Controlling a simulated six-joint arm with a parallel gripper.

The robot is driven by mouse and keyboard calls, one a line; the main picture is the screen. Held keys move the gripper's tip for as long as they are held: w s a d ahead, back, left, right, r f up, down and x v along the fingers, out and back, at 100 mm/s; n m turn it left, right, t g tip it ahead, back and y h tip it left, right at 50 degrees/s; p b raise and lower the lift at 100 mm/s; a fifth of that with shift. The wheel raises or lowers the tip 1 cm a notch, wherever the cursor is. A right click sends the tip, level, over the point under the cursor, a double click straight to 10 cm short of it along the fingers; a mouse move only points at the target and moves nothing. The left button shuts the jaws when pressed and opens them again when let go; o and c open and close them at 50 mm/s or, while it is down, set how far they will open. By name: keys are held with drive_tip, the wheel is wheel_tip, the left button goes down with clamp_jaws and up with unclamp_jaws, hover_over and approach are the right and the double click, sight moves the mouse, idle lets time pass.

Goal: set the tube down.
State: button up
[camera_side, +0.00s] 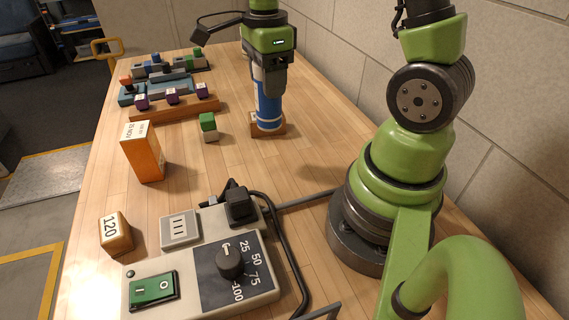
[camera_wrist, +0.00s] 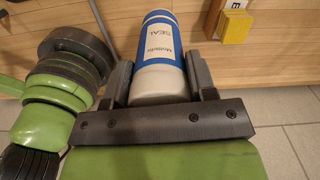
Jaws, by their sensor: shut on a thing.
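The tube (camera_side: 268,103) is a blue and white cylinder. In the side view it stands upright at, or just over, a small wooden block (camera_side: 283,129) on the far right part of the table. Whether its lower end touches the block cannot be told. My gripper (camera_side: 271,70) is above, pointing down, shut around the tube's upper part. In the wrist view the tube (camera_wrist: 161,49) lies between the two dark fingers of my gripper (camera_wrist: 159,75), its printed white label facing the camera.
A green and white block (camera_side: 209,127) stands left of the tube. An orange box (camera_side: 142,152) and a smaller "120" block (camera_side: 115,234) stand nearer. Racks of small coloured parts (camera_side: 172,95) are at the back left. A control box (camera_side: 200,275) with cables fills the front.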

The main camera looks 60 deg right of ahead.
drive_tip(key=s+f, duration=0.3)
drive_tip(key=f, duration=0.7)
drive_tip(key=shift+s+d+n, duration=0.15)
drive_tip(key=shift+d+n, duration=0.15)
drive_tip(key=shift+d, duration=0.1)
drive_tip(key=shift+f, duration=0.2)
drive_tip(key=o, duration=1)
drive_tip(key=shift+o, duration=0.2)
